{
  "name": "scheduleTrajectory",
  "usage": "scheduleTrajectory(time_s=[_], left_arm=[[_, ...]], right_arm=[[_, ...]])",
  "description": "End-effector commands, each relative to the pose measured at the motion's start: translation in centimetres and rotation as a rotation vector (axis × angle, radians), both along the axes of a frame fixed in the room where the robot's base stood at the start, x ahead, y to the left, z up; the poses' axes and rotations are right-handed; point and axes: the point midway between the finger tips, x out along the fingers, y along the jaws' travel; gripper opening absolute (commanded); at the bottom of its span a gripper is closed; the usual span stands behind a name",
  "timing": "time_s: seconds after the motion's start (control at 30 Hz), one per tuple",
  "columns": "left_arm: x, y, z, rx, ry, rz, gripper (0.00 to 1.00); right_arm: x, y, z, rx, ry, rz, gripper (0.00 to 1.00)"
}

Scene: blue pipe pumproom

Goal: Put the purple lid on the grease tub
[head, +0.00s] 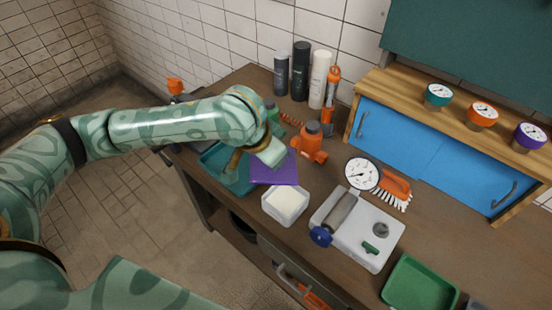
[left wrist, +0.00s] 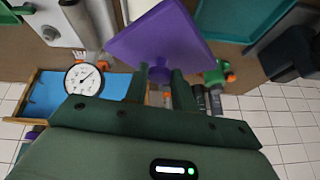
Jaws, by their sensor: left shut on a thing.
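The purple lid (head: 276,170) is a flat square plate with a knob. My left gripper (head: 268,152) is shut on it. In the left wrist view the fingers (left wrist: 158,85) pinch the knob of the lid (left wrist: 155,35). The grease tub (head: 286,219) is a white square open box with pale grease inside, on the bench. The lid is above and behind the tub in the head view, apart from it, and the grease shows uncovered. In the left wrist view a white part at the top edge, likely the tub, is mostly hidden by the lid. My right gripper is not in view.
A teal tray (head: 213,160) lies left of the lid. An orange valve piece (head: 312,141) stands behind it. A white plate with a roller (head: 378,250) sits right of the tub, with a gauge (head: 362,174) and brush (head: 396,187) beyond. A green tray (head: 420,287) is at front right.

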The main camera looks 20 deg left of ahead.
Motion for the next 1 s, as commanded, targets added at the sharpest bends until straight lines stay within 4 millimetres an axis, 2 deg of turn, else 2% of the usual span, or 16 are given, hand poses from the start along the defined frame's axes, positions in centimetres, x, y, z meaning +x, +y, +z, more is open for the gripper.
scheduleTrajectory(time_s=[0.03, 0.2, 0.33, 0.5, 0.73, 1.0], left_arm=[[0.0, -0.6, -0.3, -0.018, 0.002, -0.094, 0.0], [0.8, -2.3, -2.4, -0.077, -0.009, -0.431, 0.0], [1.3, -2.8, -3.7, -0.115, -0.008, -0.612, 0.0], [1.4, -2.6, -5.4, -0.145, -0.006, -0.742, 0.0], [1.4, -2.5, -6.7, -0.153, -0.007, -0.787, 0.0], [1.4, -2.5, -8.8, -0.152, -0.007, -0.788, 0.0]], right_arm=[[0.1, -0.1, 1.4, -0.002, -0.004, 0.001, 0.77], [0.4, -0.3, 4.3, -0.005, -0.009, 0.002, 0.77], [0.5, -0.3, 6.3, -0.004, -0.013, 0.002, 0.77], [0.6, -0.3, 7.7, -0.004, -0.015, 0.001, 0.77], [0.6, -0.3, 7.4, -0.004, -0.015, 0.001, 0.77], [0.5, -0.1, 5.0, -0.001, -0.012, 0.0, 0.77]])
